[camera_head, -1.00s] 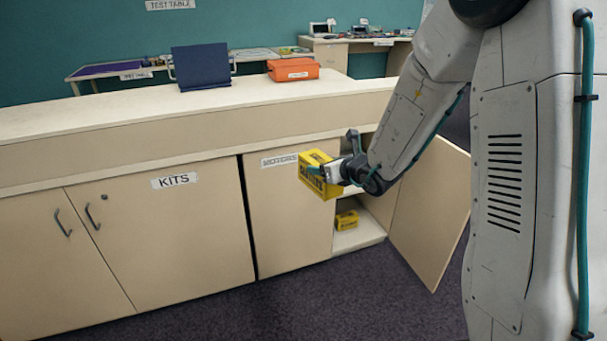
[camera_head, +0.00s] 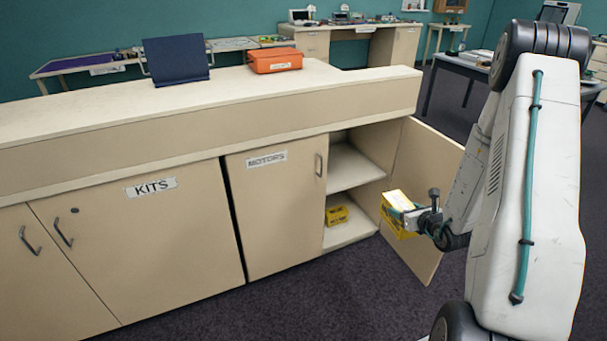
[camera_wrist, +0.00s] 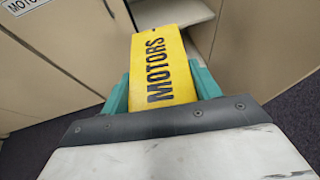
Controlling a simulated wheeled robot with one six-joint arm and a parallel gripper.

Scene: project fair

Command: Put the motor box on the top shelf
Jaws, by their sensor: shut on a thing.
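My gripper (camera_head: 412,213) is shut on the yellow motor box (camera_head: 396,220), holding it in the air in front of the open cabinet door. In the wrist view the box (camera_wrist: 163,70) reads "MOTORS" and sits between the teal fingers. The cabinet's right-hand door (camera_head: 425,190) stands open, and the left door labelled "MOTORS" (camera_head: 272,200) is shut. The top shelf (camera_head: 354,168) inside the cabinet is bare where it shows. A smaller-looking yellow box (camera_head: 337,215) sits on the bottom level below it.
The "KITS" cupboard (camera_head: 150,245) is shut at left. The counter (camera_head: 200,105) above carries a dark blue upright object (camera_head: 176,60) and an orange case (camera_head: 275,60). Dark carpet (camera_head: 290,300) in front is clear.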

